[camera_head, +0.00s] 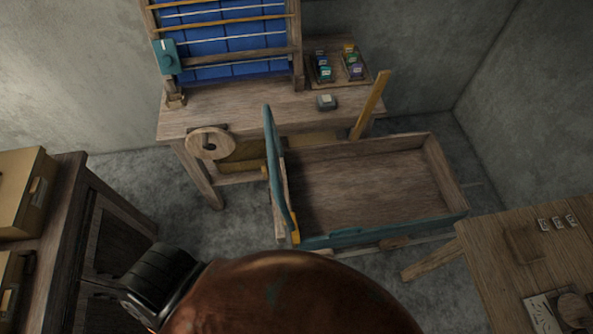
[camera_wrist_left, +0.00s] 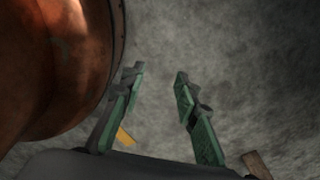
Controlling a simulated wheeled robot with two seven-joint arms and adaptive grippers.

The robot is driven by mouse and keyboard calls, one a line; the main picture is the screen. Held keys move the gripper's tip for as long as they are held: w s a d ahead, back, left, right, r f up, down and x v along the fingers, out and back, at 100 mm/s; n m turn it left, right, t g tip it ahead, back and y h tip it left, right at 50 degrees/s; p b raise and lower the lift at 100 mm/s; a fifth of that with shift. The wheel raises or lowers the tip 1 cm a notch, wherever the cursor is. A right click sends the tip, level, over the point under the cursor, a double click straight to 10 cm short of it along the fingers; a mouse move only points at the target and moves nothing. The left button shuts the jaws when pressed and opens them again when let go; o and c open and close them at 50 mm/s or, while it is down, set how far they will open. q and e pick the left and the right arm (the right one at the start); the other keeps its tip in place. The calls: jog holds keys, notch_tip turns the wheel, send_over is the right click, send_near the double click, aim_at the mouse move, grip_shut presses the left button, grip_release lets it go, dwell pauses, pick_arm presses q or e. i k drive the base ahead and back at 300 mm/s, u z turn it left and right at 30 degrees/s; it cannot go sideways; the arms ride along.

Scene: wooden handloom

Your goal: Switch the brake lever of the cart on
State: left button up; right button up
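The wooden cart (camera_head: 370,185) stands in the middle of the head view, an open shallow box with teal bars (camera_head: 385,231) on its near and left edges. A small yellow piece (camera_head: 295,237), possibly the brake lever, shows at its near left corner. A yellow piece (camera_wrist_left: 125,137) also shows beside the left finger in the left wrist view; I cannot tell if it is the same part. My left gripper (camera_wrist_left: 158,77) has its green fingers apart, with nothing between them, over grey floor. It is hidden in the head view. My right gripper is not in view.
A large rounded brown surface (camera_head: 290,295) blocks the bottom of the head view. The loom table (camera_head: 235,110) stands behind the cart, a dark cabinet (camera_head: 105,215) at left, and another wooden table (camera_head: 510,270) at right. Bare floor (camera_head: 220,230) lies left of the cart.

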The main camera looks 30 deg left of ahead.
aim_at(264, 169)
jog(key=z, duration=0.9)
jog(key=k, duration=0.8)
jog(key=u, duration=1.85)
jog(key=k, duration=0.45)
jog(key=u, duration=0.25)
jog(key=i, duration=0.5)
